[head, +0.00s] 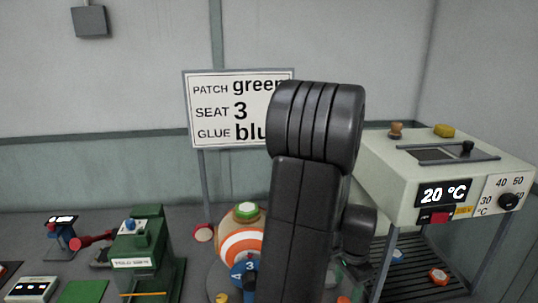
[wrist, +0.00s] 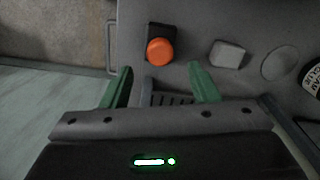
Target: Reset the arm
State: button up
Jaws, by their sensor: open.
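My gripper (wrist: 161,76) shows in the wrist view with two green fingers spread apart and nothing between their tips. An orange round knob on a dark base (wrist: 160,51) lies just beyond the fingertips, apart from them. A dark slotted part (wrist: 172,99) shows between the fingers lower down. In the head view my dark arm rises upright in the middle and hides part of the sign and of the ball. My gripper cannot be made out clearly there.
A sign (head: 212,92) reads green, 3 and a partly hidden "blu". An orange-and-white ball (head: 236,241) stands left of my arm. A green press (head: 148,240) is farther left. A pale machine (head: 390,170) showing 20 °C stands right, above a slatted rack (head: 420,262).

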aim_at(344, 300)
notch_tip(344, 300, down, 7)
jog(key=shift+f, duration=0.15)
jog(key=shift+w+r, duration=0.1)
jog(key=shift+r, duration=1)
